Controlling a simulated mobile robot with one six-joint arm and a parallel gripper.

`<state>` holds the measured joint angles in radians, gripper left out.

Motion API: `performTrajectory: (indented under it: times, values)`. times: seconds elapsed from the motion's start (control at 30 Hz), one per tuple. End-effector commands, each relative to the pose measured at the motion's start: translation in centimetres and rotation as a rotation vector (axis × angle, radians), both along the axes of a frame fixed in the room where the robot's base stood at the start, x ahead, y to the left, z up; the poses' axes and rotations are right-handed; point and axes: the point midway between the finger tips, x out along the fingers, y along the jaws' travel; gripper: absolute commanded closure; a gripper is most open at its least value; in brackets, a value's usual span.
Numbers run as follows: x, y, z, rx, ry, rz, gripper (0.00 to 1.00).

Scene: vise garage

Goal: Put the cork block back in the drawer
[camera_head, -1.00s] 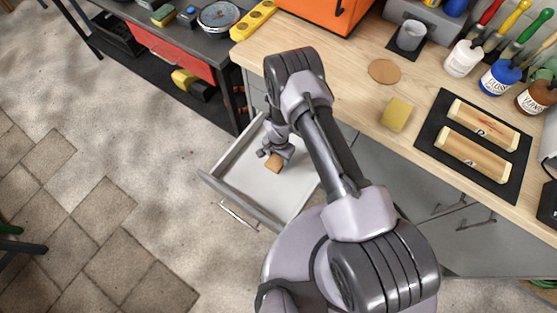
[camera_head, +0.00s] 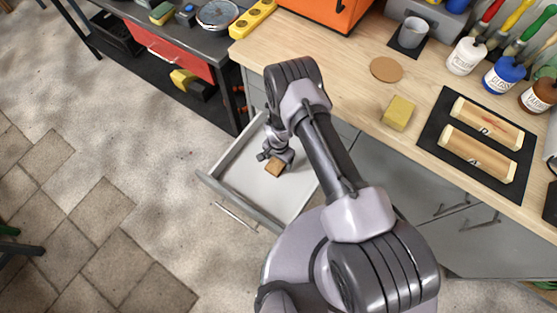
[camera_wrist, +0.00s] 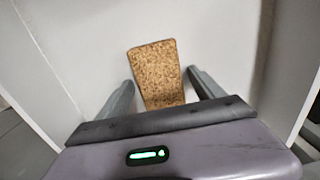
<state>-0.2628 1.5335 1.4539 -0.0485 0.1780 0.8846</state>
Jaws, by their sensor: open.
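The cork block (camera_wrist: 157,72) is a brown speckled piece in the open drawer (camera_head: 236,184), which has a pale floor and grey walls. In the wrist view it lies between and beyond the fingertips of my gripper (camera_wrist: 158,85), with a gap on each side. My gripper is open. In the head view the cork block (camera_head: 274,169) shows beside my gripper (camera_head: 268,157), low inside the drawer. The drawer floor (camera_wrist: 100,40) around the block looks bare. I cannot tell whether the block rests flat on the floor.
The wooden worktop (camera_head: 340,60) stands above the drawer, with a yellow sponge (camera_head: 398,113), a round cork coaster (camera_head: 386,69) and a black mat (camera_head: 440,122) with two wooden pieces. A dark bench (camera_head: 195,45) stands to the left. The floor left of the drawer is clear.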

Motion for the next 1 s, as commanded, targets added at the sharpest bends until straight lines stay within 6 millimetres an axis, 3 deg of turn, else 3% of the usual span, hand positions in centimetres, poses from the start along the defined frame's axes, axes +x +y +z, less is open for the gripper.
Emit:
performTrajectory:
  times: [0.3,0.43,0.6,1.0]
  values:
    - [0.1,0.0,8.9,0.001,-0.002,0.000,0.23]
    - [0.1,0.0,11.2,0.000,-0.001,0.000,0.23]
    - [0.0,0.0,12.2,0.000,0.000,0.000,0.23]
    - [0.0,0.0,12.2,0.000,0.000,0.000,0.23]
